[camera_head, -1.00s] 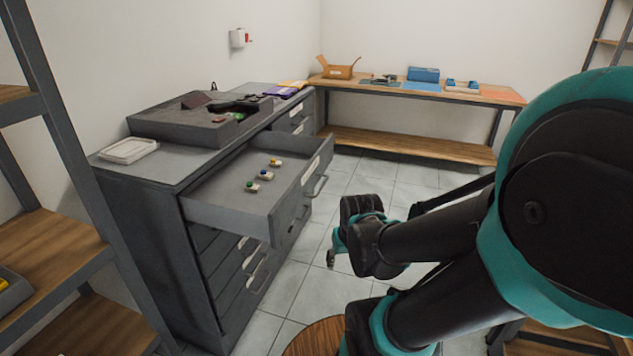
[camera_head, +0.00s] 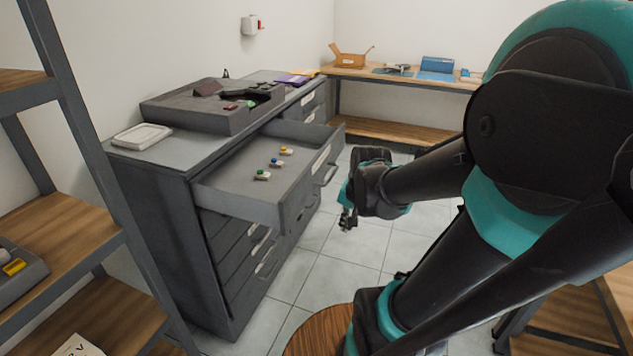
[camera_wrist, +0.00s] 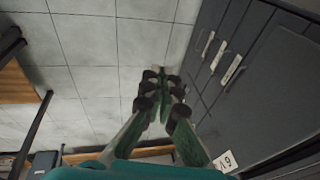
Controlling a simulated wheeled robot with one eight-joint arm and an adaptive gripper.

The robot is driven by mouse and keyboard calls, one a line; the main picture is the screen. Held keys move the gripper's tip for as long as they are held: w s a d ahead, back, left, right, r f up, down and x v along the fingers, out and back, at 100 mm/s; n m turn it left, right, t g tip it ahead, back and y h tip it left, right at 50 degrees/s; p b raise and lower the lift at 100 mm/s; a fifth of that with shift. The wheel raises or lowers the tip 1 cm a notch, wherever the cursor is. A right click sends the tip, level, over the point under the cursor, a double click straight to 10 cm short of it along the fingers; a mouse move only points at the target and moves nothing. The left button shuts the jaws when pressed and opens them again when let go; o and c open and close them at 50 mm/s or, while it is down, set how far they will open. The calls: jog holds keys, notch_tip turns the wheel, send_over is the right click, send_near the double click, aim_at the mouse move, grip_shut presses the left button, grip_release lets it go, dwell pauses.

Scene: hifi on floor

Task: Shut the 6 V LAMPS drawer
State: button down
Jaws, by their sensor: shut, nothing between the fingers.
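The open drawer (camera_head: 240,185) sticks out of the grey cabinet (camera_head: 160,210) in the head view, with several small lamps (camera_head: 276,162) lying in it. Its front carries a handle and a white label that I cannot read there. In the wrist view, a label (camera_wrist: 228,161) at the lower right shows "6 V", with the rest of its text cut off or unclear. My gripper (camera_head: 348,222) is in front of the drawer, to its right and apart from it. In the wrist view my gripper (camera_wrist: 162,80) is shut and empty above the floor tiles.
More shut drawers (camera_head: 250,255) are below the open one. A grey tray (camera_head: 215,105) and a white dish (camera_head: 141,136) sit on the cabinet top. A shelf rack (camera_head: 75,130) stands at the left, a workbench (camera_head: 400,80) at the back.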

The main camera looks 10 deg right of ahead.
aim_at(316, 183)
jog(key=w+r+m+g+y, duration=0.1)
jog(key=w+r+m+y, duration=0.2)
jog(key=w+r+m, duration=1.2)
jog(key=shift+w+a+f+m, duration=0.15)
jog(key=shift+a+f+m, duration=0.2)
jog(key=shift+a+f, duration=1.1)
jog(key=shift+w+a+f+m, duration=0.15)
jog(key=shift+a+f+m, duration=0.3)
jog(key=shift+f, duration=1.95)
jog(key=shift+w+a+f+m, duration=0.15)
jog(key=shift+a+f+m, duration=0.15)
jog(key=shift+a+f, duration=1.15)
jog(key=shift+d+f, duration=0.4)
jog(key=shift+f, duration=0.05)
jog(key=w+a, duration=0.5)
jog(key=a, duration=0.3)
jog(key=w+a, duration=0.5)
jog(key=a, duration=0.4)
jog(key=w+a, duration=0.5)
jog(key=a, duration=0.4)
jog(key=shift+r, duration=0.1)
